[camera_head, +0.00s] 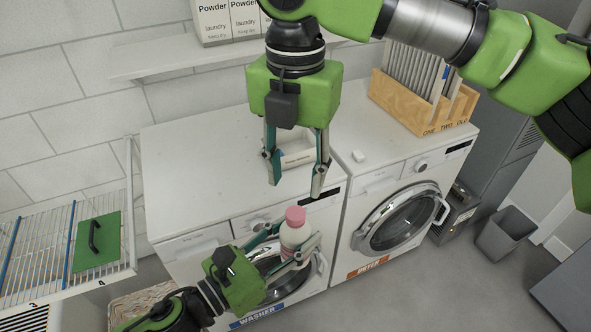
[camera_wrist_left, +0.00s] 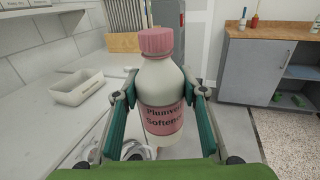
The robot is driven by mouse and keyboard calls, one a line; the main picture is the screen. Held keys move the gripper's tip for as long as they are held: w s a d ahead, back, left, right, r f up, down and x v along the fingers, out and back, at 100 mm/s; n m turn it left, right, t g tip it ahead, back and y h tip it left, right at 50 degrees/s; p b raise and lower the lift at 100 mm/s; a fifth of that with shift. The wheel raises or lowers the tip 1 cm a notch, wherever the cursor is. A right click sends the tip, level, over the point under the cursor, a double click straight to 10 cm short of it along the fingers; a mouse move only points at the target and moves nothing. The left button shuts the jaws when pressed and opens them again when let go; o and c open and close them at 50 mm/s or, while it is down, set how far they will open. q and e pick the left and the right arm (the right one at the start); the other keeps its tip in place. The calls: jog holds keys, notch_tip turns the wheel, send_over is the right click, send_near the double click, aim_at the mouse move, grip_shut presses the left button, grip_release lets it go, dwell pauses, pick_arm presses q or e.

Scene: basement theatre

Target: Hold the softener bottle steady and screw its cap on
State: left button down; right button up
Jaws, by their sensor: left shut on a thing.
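The softener bottle (camera_head: 293,236) is white with a pink label and stands upright in front of the washer. It also shows in the left wrist view (camera_wrist_left: 160,83). The pink cap (camera_head: 295,215) sits on the bottle's neck and shows from the side in the left wrist view (camera_wrist_left: 156,41); I cannot tell how tight it is. My left gripper (camera_head: 296,236) is shut around the bottle's body, one finger on each side. My right gripper (camera_head: 297,188) points down above the cap, fingers apart, with nothing between them.
A washer (camera_head: 200,165) and a dryer (camera_head: 345,125) stand side by side; a small cream tray (camera_wrist_left: 76,91) lies on top. A wooden rack (camera_head: 400,101) stands on the dryer. A wire shelf (camera_head: 50,255) is at the left. A grey bin (camera_head: 505,235) stands at the right.

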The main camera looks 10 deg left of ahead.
aim_at(295, 212)
jog(key=shift+f, duration=0.1)
dwell(0.3)
jog(key=shift+f, duration=3.9)
grip_shut()
jog(key=m, duration=0.5)
jog(key=shift+m, duration=0.3)
jog(key=m, duration=0.5)
jog(key=shift+m, duration=0.4)
jog(key=m, duration=0.5)
jog(key=shift+m, duration=0.4)
jog(key=m, duration=0.4)
jog(key=shift+o, duration=0.7)
grip_release()
